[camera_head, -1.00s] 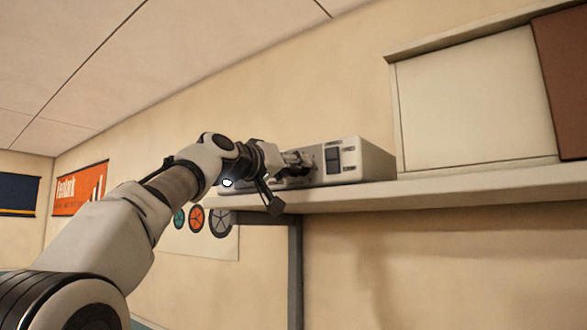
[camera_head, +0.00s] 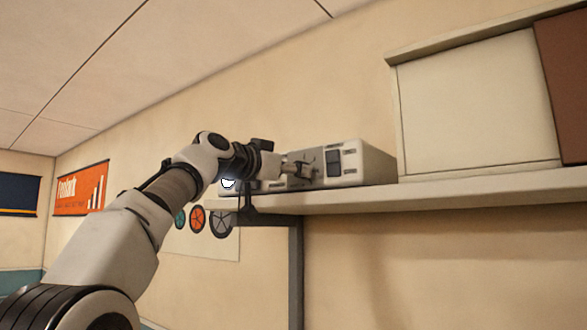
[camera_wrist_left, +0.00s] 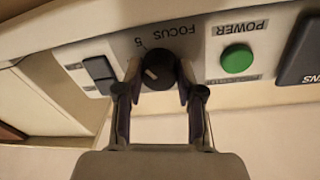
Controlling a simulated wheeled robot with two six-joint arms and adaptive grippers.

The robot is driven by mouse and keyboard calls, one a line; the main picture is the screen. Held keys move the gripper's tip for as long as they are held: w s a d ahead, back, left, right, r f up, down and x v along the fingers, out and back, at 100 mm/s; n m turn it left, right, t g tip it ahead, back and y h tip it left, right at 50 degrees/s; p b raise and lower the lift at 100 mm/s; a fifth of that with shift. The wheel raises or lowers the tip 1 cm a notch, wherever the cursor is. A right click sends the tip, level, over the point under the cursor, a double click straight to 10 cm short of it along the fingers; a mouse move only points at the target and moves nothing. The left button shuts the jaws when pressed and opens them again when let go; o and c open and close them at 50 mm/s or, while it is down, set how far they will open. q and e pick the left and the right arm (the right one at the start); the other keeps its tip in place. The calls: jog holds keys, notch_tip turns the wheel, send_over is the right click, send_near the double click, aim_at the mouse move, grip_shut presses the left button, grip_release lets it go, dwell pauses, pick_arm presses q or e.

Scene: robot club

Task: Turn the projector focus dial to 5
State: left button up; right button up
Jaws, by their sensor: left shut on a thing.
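The projector (camera_head: 368,163) is a pale box on a high shelf. Its front panel faces my left arm. In the left wrist view, upside down, the black focus dial (camera_wrist_left: 158,71) sits under the word FOCUS, with a "5" printed near its upper left. A short pale pointer mark on the dial faces the picture's left, slightly downward, apart from the "5". My left gripper (camera_wrist_left: 158,88) has one finger on each side of the dial and is shut on it. In the head view the gripper (camera_head: 303,169) reaches the panel and hides the dial. My right gripper is out of view.
A green POWER button (camera_wrist_left: 237,58) lies right of the dial in the wrist view, and a dark rocker switch (camera_wrist_left: 99,72) lies left. The shelf (camera_head: 450,192) runs under the projector. A pale board (camera_head: 478,105) stands to its right.

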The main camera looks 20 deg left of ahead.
pick_arm(q)
jog(key=shift+r, duration=0.15)
jog(key=o, duration=0.9)
jog(key=shift+c, duration=0.2)
jog(key=shift+o, duration=1.4)
jog(key=shift+w, duration=0.15)
jog(key=v, duration=0.7)
jog(key=shift+f, duration=0.25)
jog(key=shift+a, duration=0.15)
